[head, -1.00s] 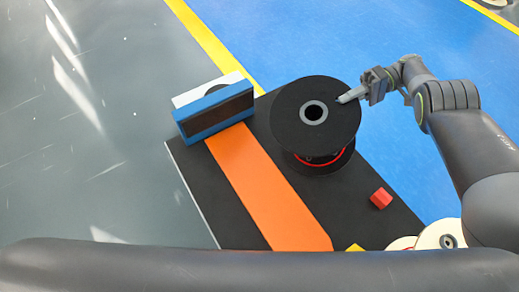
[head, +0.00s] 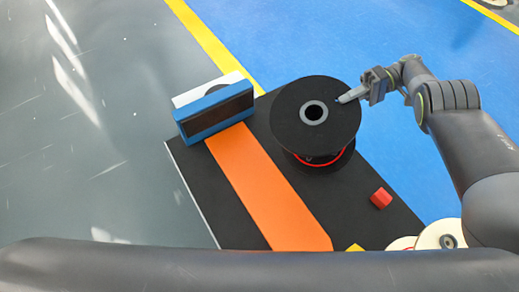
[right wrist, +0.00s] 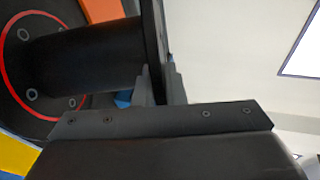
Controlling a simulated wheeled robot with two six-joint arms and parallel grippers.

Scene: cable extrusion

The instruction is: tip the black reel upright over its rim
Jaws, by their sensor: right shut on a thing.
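The black reel (head: 290,124) lies flat on the dark table, its axis vertical, with the grey-ringed hub hole facing up. A red ring shows on its lower flange. My right gripper (head: 344,98) is at the right edge of the upper flange and is shut on its rim. In the right wrist view the fingers (right wrist: 160,85) pinch the flange edge, and the reel's core (right wrist: 85,55) and red-ringed lower flange (right wrist: 30,75) show to the left. My left gripper is out of view; only a dark arm link of mine crosses the bottom of the head view.
A blue box-shaped frame (head: 216,113) with a dark opening stands left of the reel, at the end of an orange strip (head: 262,185). A red cube (head: 381,198) lies at the right. Cream reels (head: 440,235) and a yellow piece (head: 355,247) are near the front edge.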

